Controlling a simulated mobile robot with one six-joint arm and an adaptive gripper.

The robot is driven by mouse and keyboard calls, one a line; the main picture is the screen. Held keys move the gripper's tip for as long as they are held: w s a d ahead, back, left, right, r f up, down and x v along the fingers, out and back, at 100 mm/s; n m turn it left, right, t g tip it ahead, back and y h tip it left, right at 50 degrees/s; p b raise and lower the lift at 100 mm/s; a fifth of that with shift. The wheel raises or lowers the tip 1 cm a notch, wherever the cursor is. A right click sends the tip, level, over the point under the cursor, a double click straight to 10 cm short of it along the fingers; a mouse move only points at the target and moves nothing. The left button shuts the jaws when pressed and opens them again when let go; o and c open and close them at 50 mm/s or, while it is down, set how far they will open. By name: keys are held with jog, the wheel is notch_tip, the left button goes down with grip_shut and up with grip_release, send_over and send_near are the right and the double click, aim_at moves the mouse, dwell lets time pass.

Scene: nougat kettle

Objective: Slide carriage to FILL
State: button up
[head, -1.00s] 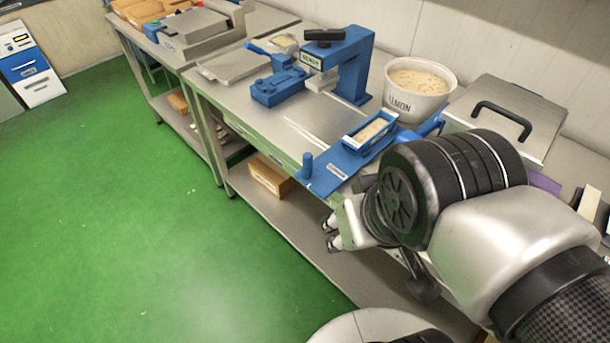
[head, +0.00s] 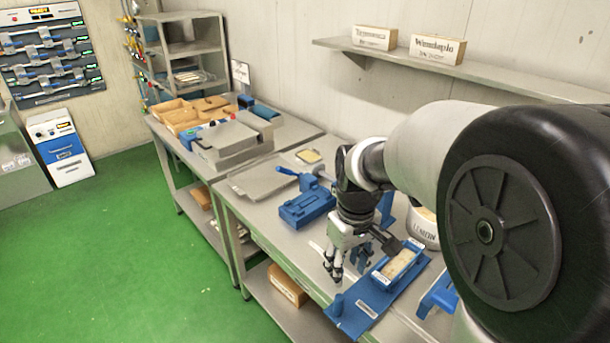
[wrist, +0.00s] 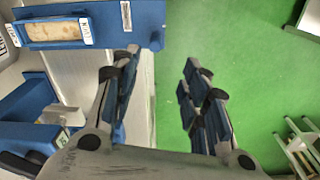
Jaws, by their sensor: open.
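The carriage (head: 381,275) is a blue tray holding a pale tan slab. It sits on a flat blue plate (head: 380,296) at the table's front, with an upright blue knob (head: 337,304) at the plate's near-left end. In the wrist view the carriage (wrist: 32,45) is at the upper left, on the plate (wrist: 145,22). My gripper (head: 333,268) is open and points down, left of the carriage and apart from it. In the wrist view my gripper (wrist: 158,68) has nothing between its fingers. No FILL mark is readable; my arm hides part of the area behind the carriage.
A white pot (head: 424,228) stands behind the carriage, partly hidden by my arm. A blue fixture (head: 307,208) is left of my gripper, and a flat metal plate (head: 262,183) lies beyond it. Green floor (head: 190,280) is free in front of the tables.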

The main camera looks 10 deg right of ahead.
aim_at(339, 304)
jog(key=f+b, duration=0.1)
jog(key=f, duration=0.5)
jog(key=w+f+b, duration=0.1)
jog(key=f, duration=0.5)
jog(key=w+f+b, duration=0.1)
jog(key=f+b, duration=0.1)
jog(key=f, duration=0.5)
jog(key=shift+w, duration=0.1)
jog(key=shift+c, duration=0.5)
grip_shut()
